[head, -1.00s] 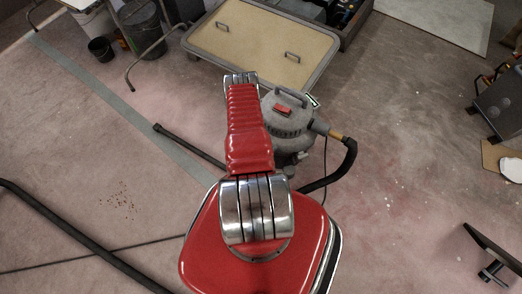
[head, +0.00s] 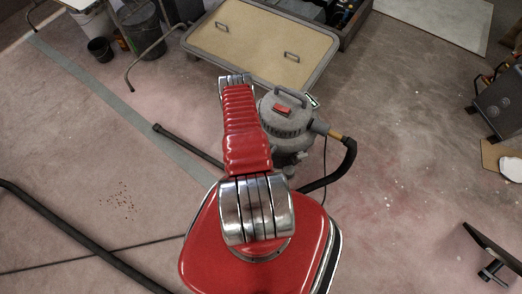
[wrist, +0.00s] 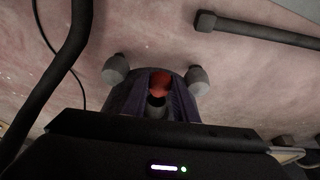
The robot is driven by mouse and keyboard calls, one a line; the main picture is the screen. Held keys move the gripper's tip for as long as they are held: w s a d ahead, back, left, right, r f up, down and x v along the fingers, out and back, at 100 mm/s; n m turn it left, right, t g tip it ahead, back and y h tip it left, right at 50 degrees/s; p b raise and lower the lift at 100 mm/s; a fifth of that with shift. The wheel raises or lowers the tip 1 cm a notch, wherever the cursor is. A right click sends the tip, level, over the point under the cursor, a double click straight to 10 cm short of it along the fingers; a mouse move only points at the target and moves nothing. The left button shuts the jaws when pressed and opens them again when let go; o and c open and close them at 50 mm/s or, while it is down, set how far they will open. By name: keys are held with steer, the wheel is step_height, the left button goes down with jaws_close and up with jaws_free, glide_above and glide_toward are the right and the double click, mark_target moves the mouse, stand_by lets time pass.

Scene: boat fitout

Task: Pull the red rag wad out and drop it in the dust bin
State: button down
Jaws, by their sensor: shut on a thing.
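The red rag wad (wrist: 160,82) shows in the wrist view between the two dark fingers of my gripper (wrist: 160,92), which is shut on it. A grey round piece (wrist: 156,104) shows just below the wad; I cannot tell whether they touch. The grey shop vacuum (head: 287,115) stands on the floor beyond my arm in the head view. My gripper and the wad are hidden there behind my red arm. Grey bins (head: 139,28) stand at the upper left of the head view; I cannot tell which is the dust bin.
A small black pot (head: 100,49) stands beside the bins. A cart with a tan top (head: 262,43) is behind the vacuum. A black hose (head: 341,170) and a wand (head: 187,146) lie near the vacuum.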

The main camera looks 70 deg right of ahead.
steer(key=shift+a, duration=0.6)
steer(key=shift+w+a, duration=0.2)
steer(key=shift+a, duration=0.8)
steer(key=shift+s+d, duration=0.2)
steer(key=shift+d, duration=1.15)
steer(key=shift+a, duration=0.1)
steer(key=shift+s+d, duration=0.15)
steer(key=shift+d, duration=1.1)
steer(key=shift+a+r, duration=0.1)
